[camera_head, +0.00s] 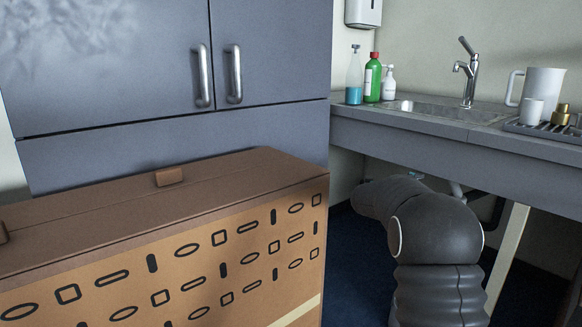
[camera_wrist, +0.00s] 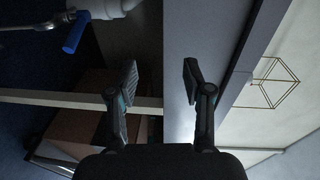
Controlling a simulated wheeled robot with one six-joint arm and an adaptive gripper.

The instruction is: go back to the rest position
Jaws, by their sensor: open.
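My gripper (camera_wrist: 159,79) shows in the wrist view with its two dark fingers spread apart and nothing between them. In the head view my dark arm reaches in beneath the sink counter (camera_head: 450,132), and the gripper itself cannot be made out there. In the wrist view a pale pipe (camera_wrist: 105,8) with a blue valve handle (camera_wrist: 75,32) is at the upper left, apart from the fingers.
A large brown patterned box (camera_head: 170,260) stands at the front left, before grey cabinets (camera_head: 130,60). Bottles (camera_head: 373,80), a tap (camera_head: 468,72) and a white pitcher (camera_head: 541,88) stand on the counter. A pale table leg (camera_head: 507,255) is right of my arm.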

